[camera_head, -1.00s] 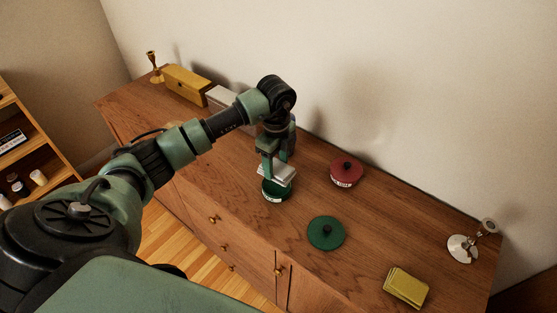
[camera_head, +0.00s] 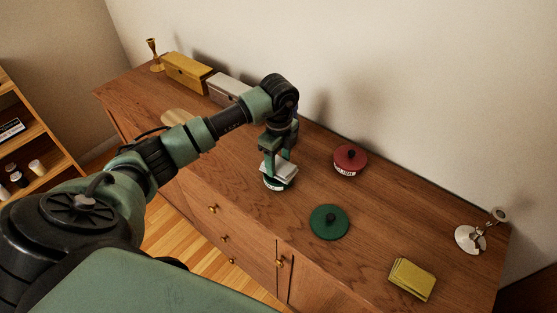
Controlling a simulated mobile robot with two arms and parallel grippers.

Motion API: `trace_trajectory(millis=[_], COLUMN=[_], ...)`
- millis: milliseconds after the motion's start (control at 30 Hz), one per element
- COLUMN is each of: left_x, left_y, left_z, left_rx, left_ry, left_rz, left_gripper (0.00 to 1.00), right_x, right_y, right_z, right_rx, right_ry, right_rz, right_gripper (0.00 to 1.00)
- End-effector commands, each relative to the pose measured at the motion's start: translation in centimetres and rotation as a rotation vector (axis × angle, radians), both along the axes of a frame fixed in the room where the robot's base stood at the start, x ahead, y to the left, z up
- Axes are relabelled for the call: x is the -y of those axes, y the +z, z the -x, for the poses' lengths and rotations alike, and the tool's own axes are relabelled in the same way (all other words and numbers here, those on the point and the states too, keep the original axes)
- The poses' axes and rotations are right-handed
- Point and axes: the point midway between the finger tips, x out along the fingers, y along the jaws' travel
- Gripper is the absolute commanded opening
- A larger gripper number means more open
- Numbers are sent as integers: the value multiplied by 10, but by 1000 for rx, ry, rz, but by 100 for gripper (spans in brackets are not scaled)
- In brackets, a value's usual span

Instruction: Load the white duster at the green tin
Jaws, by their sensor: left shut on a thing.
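My left gripper (camera_head: 279,160) points down over the green tin and is shut on the white duster (camera_head: 283,172). The duster shows as a folded pale cloth between the fingers, at the tin's mouth. The green tin (camera_head: 275,186) is mostly hidden behind the duster and gripper; its lower front with a white label shows. I cannot tell how far the duster is inside the tin. A green lid with a dark knob (camera_head: 329,223) lies flat on the sideboard, right of the tin. My right gripper is not in view.
The wooden sideboard (camera_head: 300,240) holds a lidded red tin (camera_head: 350,161), folded yellow dusters (camera_head: 411,279) and a silver candlestick (camera_head: 468,240). A yellow box (camera_head: 187,73), pale box (camera_head: 227,87) and brass candlestick (camera_head: 154,55) stand at the back left. The wall rises behind.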

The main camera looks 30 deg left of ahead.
Motion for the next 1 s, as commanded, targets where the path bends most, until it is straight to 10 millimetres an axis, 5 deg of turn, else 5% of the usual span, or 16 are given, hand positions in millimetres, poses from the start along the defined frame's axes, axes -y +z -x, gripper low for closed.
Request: trace_trajectory(millis=[1000], left_x=[0], left_y=[-5], left_z=[0], left_rx=[-1], left_ry=[0], left_rz=[0], left_gripper=[23], right_x=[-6], right_y=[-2], right_z=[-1], right_rx=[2], right_ry=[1], right_rz=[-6], right_gripper=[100])
